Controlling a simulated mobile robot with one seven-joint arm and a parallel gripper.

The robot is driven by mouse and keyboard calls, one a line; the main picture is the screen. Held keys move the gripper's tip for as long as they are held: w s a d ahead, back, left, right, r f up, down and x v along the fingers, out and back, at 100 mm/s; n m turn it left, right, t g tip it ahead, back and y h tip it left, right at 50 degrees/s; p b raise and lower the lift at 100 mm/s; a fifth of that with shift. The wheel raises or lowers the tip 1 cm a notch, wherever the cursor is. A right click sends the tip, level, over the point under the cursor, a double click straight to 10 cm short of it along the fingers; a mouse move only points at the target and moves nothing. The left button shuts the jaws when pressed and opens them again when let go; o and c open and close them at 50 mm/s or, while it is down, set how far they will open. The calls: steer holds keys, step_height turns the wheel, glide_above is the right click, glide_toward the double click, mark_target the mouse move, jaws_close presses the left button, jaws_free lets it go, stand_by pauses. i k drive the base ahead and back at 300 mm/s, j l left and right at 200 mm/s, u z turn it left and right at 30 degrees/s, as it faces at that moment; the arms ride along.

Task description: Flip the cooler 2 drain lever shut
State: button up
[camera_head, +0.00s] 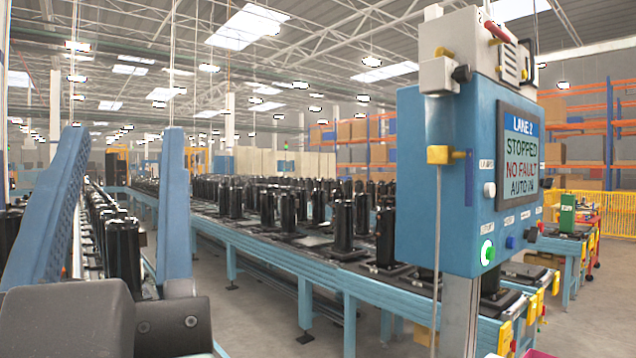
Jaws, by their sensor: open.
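I cannot pick out a lever marked as the cooler 2 drain. A blue control box (440,190) stands on a post at right, with a screen (520,155) reading LANE 2, STOPPED, NO FAULT, AUTO IN. A yellow handle (447,155) sticks out from its left face, with a thin rod hanging below; its label is too small to read. My gripper (124,132) is in the left foreground. Its two blue fingers point up and stand wide apart, with nothing between them. It is well left of the box and apart from it.
A long blue-framed conveyor (325,272) with many black cylinders (343,225) runs through the middle. More cylinders show behind my fingers. A green button (487,252) is on the box. Yellow fencing (612,212) and orange racks stand at right. Bare floor shows below the conveyor.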

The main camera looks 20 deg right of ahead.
mark_target(468, 154)
steer(key=z, duration=1.3)
steer(key=i+l, duration=0.2)
steer(key=i, duration=0.25)
steer(key=u, duration=0.05)
